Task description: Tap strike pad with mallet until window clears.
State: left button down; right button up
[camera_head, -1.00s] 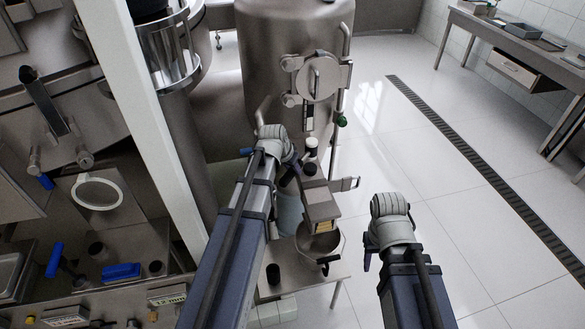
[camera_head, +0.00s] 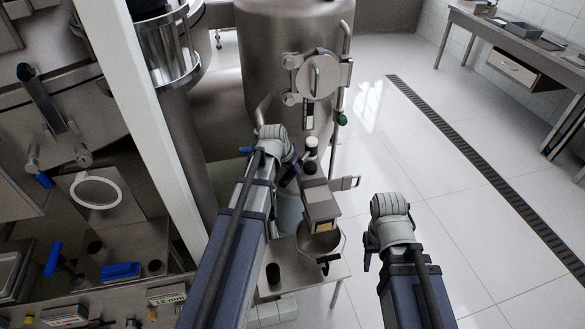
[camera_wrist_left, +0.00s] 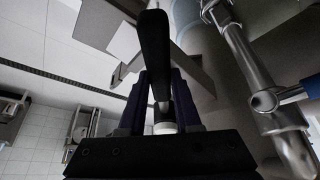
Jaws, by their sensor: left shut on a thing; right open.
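My left gripper (camera_wrist_left: 161,104) is shut on a dark handle, which I take to be the mallet (camera_wrist_left: 155,45); the handle stands up between the fingers in the left wrist view. A pale collar (camera_wrist_left: 164,127) shows below it. In the head view the left gripper (camera_head: 289,176) is mostly hidden by my wrist, beside a metal box (camera_head: 320,203) with a yellowish label. My right gripper (camera_head: 367,258) is over the floor at the right, largely hidden by its wrist, open and apart from the fixtures. I cannot single out the strike pad.
A steel tank (camera_head: 287,55) with a round hatch stands behind the left gripper. A small steel table (camera_head: 338,275) is below the box. A white post (camera_head: 150,120) and a machine panel with blue handles (camera_head: 121,271) are at left. Open floor (camera_head: 450,220) lies right.

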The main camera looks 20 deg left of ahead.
pick_arm(q)
jog(key=shift+r, duration=0.1)
dwell(0.4)
dwell(0.4)
notch_tip(320, 180, down, 4)
jog(key=b, duration=0.3)
jog(key=shift+b, duration=0.4)
notch_tip(320, 180, up, 7)
jog(key=p, duration=0.6)
jog(key=shift+f+p, duration=0.2)
jog(key=shift+p, duration=0.15)
jog(key=shift+f, duration=0.2)
